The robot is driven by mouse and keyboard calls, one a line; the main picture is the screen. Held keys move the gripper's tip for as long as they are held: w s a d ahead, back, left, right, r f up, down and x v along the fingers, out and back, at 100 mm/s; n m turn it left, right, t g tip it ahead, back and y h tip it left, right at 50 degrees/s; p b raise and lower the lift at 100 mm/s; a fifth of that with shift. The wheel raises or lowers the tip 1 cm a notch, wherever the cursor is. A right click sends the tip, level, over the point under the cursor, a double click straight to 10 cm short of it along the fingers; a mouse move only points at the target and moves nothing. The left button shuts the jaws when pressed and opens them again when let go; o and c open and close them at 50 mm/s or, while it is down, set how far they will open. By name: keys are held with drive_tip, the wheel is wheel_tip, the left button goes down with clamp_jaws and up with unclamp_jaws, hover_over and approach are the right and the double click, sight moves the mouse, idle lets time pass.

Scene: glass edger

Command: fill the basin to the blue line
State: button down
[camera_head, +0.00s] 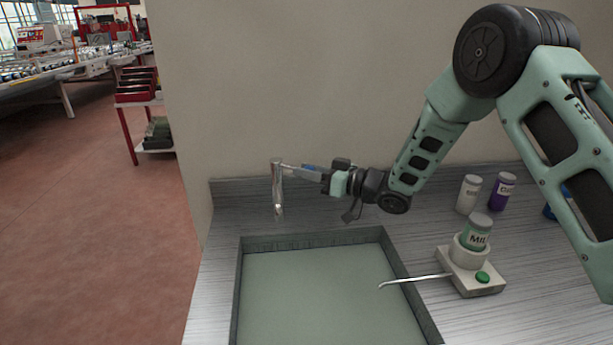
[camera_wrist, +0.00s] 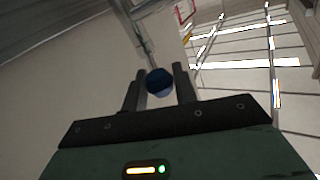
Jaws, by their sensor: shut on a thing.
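The basin (camera_head: 312,241) is a rectangular recess in the metal counter, with a flat grey-green inside; I cannot tell whether that is water or the bare floor. No blue line shows on the visible walls. A chrome tap (camera_head: 278,193) stands at the basin's back edge, and no stream shows below it. Its lever reaches right to my gripper (camera_head: 316,172). In the wrist view, my gripper (camera_wrist: 160,84) is shut on the lever's round blue end (camera_wrist: 159,80), which sits between the two fingers.
Right of the basin, a white dispenser base (camera_head: 469,270) with a green button holds a labelled bottle (camera_head: 476,233); its thin curved spout (camera_head: 415,279) overhangs the basin. A white bottle (camera_head: 468,194) and purple bottle (camera_head: 500,191) stand behind. The counter (camera_head: 225,215) left of the tap is clear.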

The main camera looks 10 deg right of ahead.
drive_tip(key=shift+d+r, duration=0.1)
drive_tip(key=c, duration=1.1)
unclamp_jaws()
drive_tip(key=shift+c, duration=0.2)
drive_tip(key=b+v, duration=0.4)
drive_tip(key=v, duration=1.3)
drive_tip(key=shift+d, duration=0.15)
drive_tip(key=shift+s, duration=0.1)
